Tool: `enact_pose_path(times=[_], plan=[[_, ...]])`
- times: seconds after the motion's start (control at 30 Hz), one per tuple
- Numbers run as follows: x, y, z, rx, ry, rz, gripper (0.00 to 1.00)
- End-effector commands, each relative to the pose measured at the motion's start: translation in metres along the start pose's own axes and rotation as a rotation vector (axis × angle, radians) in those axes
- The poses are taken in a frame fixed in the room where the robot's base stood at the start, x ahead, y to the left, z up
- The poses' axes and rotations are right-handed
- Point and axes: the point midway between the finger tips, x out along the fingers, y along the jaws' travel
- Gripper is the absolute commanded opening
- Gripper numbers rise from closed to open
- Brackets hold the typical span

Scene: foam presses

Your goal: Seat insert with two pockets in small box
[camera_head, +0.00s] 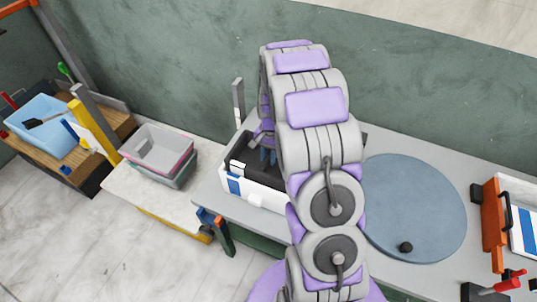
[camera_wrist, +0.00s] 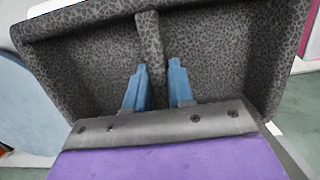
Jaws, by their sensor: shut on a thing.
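The insert is dark speckled foam with two pockets split by a middle rib, and it fills most of the wrist view (camera_wrist: 85,65). My gripper (camera_wrist: 158,66) has its two blue fingers on either side of that rib, shut on it. In the head view the small white box (camera_head: 262,198) with blue marks stands on the grey table, left of my arm. The dark insert (camera_head: 262,174) shows at the box's opening, with my gripper (camera_head: 267,157) above it. My arm hides the box's right side. I cannot tell how deep or level the insert sits.
A round blue-grey disc (camera_head: 415,205) with a black knob lies on the table right of my arm. An orange-framed case (camera_head: 495,225) stands at the far right. Stacked grey bins (camera_head: 160,150) sit on a low stand at left. An upright post (camera_head: 238,100) rises behind the box.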

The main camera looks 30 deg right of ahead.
Motion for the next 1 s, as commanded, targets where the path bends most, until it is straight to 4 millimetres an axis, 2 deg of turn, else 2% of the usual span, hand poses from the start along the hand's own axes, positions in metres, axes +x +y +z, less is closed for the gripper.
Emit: enact_pose_path(times=[1.0], plan=[[0.023, 0.000, -0.004, 0.000, 0.001, 0.000, 0.00]])
